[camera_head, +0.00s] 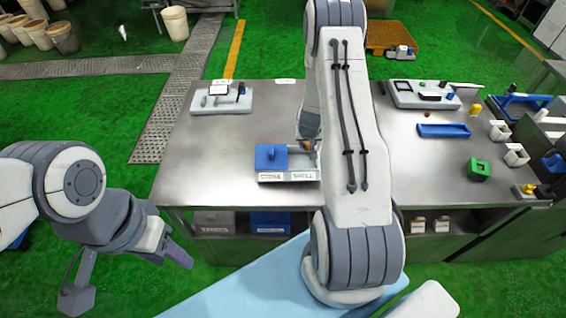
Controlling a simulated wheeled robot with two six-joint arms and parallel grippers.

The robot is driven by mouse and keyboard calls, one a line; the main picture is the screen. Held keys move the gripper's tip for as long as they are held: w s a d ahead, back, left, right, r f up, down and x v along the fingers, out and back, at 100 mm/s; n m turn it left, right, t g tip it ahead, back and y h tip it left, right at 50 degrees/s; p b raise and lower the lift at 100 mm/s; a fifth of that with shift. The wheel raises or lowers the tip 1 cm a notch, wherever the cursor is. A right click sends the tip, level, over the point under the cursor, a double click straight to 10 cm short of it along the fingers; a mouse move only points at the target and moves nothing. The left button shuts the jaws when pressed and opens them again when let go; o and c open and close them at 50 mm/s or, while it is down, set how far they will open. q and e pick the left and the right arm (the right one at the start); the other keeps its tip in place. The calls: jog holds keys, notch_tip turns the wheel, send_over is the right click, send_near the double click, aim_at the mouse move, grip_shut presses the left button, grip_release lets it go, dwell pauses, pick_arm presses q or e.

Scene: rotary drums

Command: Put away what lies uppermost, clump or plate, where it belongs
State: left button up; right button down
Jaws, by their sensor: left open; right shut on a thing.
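A pale tray (303,175) with two labelled sections stands near the table's front edge. A blue block-like lid or plate (266,157) with a raised knob covers its left section. My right gripper (308,146) is over the tray's right section, shut on a small brownish thing, mostly hidden by my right arm. I cannot tell if that thing is a clump. My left gripper (178,252) is open and empty, off the table's front left, above the green floor. The inside of the tray's right section is mostly hidden.
A steel table (212,150) has clear room at left. A white board (222,100) with small items lies back left. Grey (214,223) and blue (270,223) bins sit below.

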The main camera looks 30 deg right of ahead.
aim_at(307, 150)
notch_tip(307, 150, down, 4)
jog(key=b, duration=0.3)
jog(key=shift+c, duration=2.2)
grip_release()
jog(key=shift+r, duration=0.25)
jog(key=p+v, duration=0.1)
jog(key=v, duration=0.9)
